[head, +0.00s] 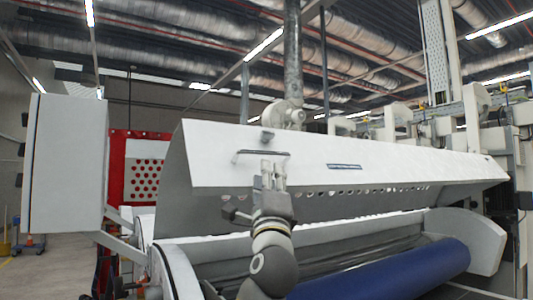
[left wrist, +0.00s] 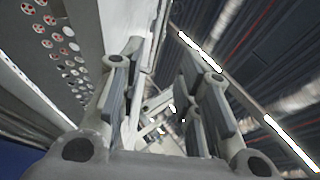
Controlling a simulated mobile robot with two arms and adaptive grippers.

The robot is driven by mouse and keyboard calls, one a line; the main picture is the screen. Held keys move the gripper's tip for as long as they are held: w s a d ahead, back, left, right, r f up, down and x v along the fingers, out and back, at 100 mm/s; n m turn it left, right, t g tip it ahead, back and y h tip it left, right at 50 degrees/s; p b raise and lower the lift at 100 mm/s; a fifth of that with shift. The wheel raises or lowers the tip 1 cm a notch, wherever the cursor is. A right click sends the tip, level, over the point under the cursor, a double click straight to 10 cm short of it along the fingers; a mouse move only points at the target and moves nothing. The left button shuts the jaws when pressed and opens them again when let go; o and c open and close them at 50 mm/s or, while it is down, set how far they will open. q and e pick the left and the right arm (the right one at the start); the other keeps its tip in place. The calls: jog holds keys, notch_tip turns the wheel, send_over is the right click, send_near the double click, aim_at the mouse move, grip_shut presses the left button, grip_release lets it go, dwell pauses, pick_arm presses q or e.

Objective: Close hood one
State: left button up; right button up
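The hood (head: 330,160) is a long white cover over the roller machine. It stands raised, with a gap below its lower edge and a row of holes along it. A thin dark handle (head: 250,153) sits on its front face at the left. My left gripper (head: 272,176) is upright in front of the hood, its fingertips just below or at the handle's right part; contact is unclear. In the left wrist view the fingers (left wrist: 160,88) stand apart, with no held thing visible between them, and the hood's perforated panel (left wrist: 62,52) is at left. My right gripper is out of view.
A blue roller (head: 390,270) lies below the hood at the front right. A grey-white cabinet (head: 65,160) and a red perforated panel (head: 140,150) stand at the left. A vertical duct (head: 292,55) rises behind the hood. Some floor is clear at the far left.

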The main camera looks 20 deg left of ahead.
aim_at(267, 153)
pick_arm(q)
jog(key=p+x, duration=0.5)
jog(key=x, duration=0.3)
jog(key=shift+w+a+r, duration=0.1)
jog(key=shift+w+r, duration=0.05)
jog(key=shift+r, duration=0.1)
jog(key=shift+p+x, duration=0.35)
jog(key=shift+x, duration=0.45)
jog(key=shift+w+f, duration=0.1)
jog(key=shift+f, duration=0.1)
jog(key=shift+c, duration=0.4)
grip_shut()
